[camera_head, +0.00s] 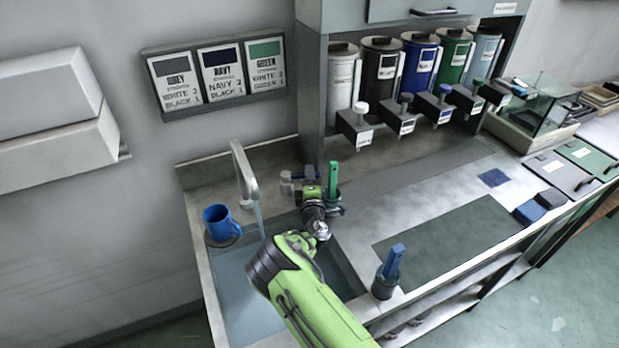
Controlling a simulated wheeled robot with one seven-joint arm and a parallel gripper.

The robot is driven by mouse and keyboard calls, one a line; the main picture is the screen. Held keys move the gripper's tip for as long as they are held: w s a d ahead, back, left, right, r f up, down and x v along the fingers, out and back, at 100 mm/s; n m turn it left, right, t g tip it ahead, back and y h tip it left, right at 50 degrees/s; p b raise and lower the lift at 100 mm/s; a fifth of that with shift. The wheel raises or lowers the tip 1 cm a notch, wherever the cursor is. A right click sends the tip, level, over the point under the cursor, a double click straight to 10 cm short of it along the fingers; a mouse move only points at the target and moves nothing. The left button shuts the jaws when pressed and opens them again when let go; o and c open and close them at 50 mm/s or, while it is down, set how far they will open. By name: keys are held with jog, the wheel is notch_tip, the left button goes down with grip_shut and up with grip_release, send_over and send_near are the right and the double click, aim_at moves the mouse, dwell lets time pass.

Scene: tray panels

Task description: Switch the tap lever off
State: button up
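The grey tap (243,172) rises at the back left of the sink (233,285), its spout bent down. A pale stream of water (259,219) runs from it into the sink. My gripper (311,191) is at the back edge of the sink, right of the spout. A small greyish cylinder (286,184) stands just left of my gripper; I cannot tell whether it is part of the tap. I cannot make out the lever clearly; my gripper and arm may hide it. The fingers are too small and covered to tell whether they are open or touching anything.
A green-handled tool (333,181) stands upright close right of my gripper. A blue mug (219,222) sits at the sink's left rim. A blue-handled tool (393,263) stands in a dark holder at the front. Dispensers (382,75) line the back; the dark green mat (450,245) is clear.

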grip_shut()
jog(key=shift+s+h+b, duration=0.1)
jog(key=shift+h+b, duration=0.2)
jog(key=m+h+b, duration=0.1)
jog(key=s+m+h+b, duration=0.1)
jog(key=h+b, duration=0.1)
jog(key=m+h+b, duration=0.1)
jog(key=b, duration=0.1)
jog(key=shift+s+a+f, duration=0.25)
jog(key=shift+s+a, duration=0.1)
jog(key=shift+a, duration=0.05)
jog(key=m+h+b, duration=0.1)
jog(key=s+m+g+h+b, duration=0.1)
jog(key=h, duration=0.1)
jog(key=m+g+h+b, duration=0.1)
jog(key=b, duration=0.1)
jog(key=shift+s+a+r+h, duration=0.15)
jog(key=shift+s+a+h, duration=0.15)
jog(key=shift+a+h, duration=0.1)
grip_release()
jog(key=shift+r, duration=0.1)
jog(key=shift+s, duration=0.1)
